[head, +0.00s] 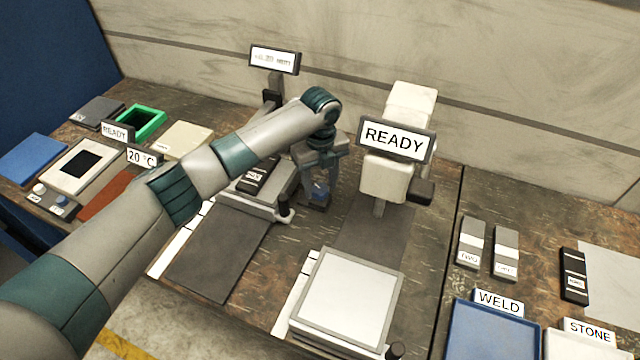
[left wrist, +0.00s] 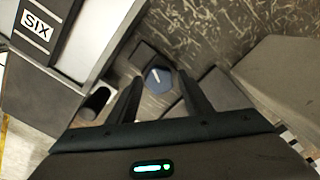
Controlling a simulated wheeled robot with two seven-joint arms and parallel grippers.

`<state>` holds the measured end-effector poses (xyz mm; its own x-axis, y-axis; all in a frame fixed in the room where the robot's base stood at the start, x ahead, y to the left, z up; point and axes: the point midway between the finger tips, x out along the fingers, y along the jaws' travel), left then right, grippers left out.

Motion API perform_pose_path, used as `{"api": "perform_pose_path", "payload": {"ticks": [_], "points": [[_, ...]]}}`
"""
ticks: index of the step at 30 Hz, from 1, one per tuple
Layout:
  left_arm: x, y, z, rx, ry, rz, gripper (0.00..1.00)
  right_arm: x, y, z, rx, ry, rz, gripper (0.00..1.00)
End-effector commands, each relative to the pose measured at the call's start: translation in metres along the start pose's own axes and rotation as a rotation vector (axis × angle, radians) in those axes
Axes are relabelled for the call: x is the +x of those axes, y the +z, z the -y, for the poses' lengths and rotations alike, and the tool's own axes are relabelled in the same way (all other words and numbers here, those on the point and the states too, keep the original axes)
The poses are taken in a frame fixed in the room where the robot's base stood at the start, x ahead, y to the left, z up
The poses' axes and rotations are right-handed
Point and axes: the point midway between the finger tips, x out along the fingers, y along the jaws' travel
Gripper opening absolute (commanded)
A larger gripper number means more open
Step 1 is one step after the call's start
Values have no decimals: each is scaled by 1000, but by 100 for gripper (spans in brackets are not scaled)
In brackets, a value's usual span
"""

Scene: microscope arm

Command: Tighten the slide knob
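A dark blue hexagonal knob with a white line on its face (left wrist: 158,80) shows in the left wrist view between and beyond my fingertips. In the head view it is a small bluish shape (head: 319,192), partly hidden by my left gripper (head: 318,178). My left gripper (left wrist: 160,76) is open, its fingers spread to either side of the knob; contact cannot be told. A black round knob (head: 284,212) stands at the corner of the left stage (head: 250,204), which bears a dark slide labelled SIX (left wrist: 38,28). The right gripper is out of view.
A white instrument with a READY sign (head: 394,140) stands right of my gripper, close by. A light-topped stage (head: 346,298) is in front of it. A blue tray (head: 490,332), a STONE tray (head: 588,342) and loose slides lie at right. Devices and a green box (head: 142,122) stand at left.

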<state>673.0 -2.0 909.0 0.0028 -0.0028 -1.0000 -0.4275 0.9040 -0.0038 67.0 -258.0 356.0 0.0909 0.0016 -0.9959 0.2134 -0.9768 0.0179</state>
Motion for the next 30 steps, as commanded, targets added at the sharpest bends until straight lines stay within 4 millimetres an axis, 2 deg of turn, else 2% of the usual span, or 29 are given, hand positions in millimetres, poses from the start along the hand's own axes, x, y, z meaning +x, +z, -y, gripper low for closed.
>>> {"api": "perform_pose_path", "payload": {"ticks": [11,17,23,30], "points": [[1,0,-1,-1,3,-1,53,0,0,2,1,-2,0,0],[-9,-1,0,0,2,-1,53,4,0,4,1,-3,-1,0],[-35,0,0,0,1,1,53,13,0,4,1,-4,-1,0],[-82,0,0,1,0,2,53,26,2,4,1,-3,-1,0]]}}
